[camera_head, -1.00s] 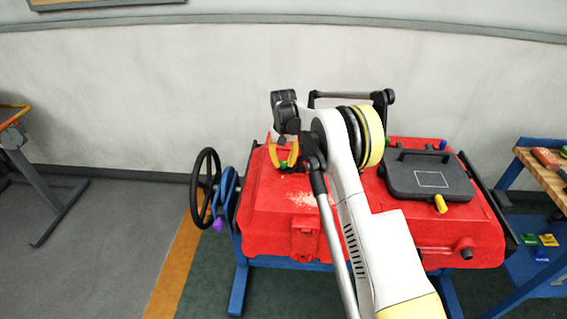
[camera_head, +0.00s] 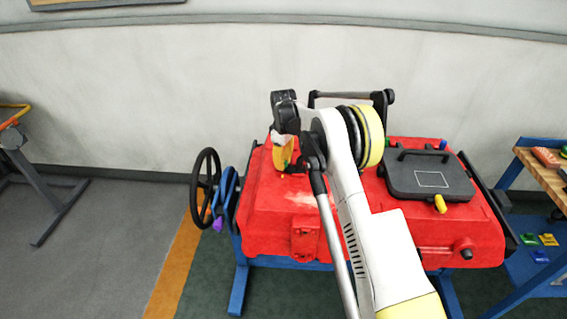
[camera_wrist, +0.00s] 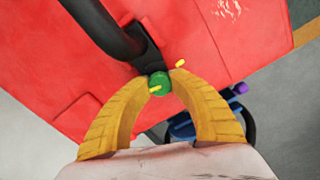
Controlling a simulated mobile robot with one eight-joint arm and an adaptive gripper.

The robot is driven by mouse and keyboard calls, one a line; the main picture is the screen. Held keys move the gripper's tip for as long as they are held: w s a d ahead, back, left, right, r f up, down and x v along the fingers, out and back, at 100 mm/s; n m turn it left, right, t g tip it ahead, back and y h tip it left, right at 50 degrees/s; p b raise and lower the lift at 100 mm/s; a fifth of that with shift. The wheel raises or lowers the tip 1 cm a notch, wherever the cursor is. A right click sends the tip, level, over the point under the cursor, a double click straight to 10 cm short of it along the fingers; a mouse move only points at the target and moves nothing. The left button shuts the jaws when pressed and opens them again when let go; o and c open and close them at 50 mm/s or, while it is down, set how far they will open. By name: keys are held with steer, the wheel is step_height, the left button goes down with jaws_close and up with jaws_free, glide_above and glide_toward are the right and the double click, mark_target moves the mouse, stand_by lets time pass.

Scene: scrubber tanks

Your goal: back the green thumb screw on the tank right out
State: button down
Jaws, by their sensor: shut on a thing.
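The green thumb screw (camera_wrist: 159,83) shows in the wrist view as a small round green head with a yellow mark, by the black fitting on the red tank (camera_wrist: 60,45). My gripper (camera_wrist: 162,80) has its two yellow curved fingers on either side of the green head, closed on it. In the head view my gripper (camera_head: 284,155) points down at the left part of the red tank (camera_head: 270,215). The fingers mostly hide the green screw there.
A black bar (camera_wrist: 105,28) runs to the fitting near the screw. A black handwheel (camera_head: 205,188) stands off the tank's left end. A dark hatch with a handle (camera_head: 430,180) and a yellow knob (camera_head: 440,203) sit on the right of the tank top.

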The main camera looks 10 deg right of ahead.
steer(key=n, duration=0.5)
steer(key=shift+s+f+n, duration=0.1)
steer(key=shift+n, duration=0.2)
steer(key=n, duration=1.4)
stand_by(0.4)
steer(key=c, duration=1.1)
jaws_free()
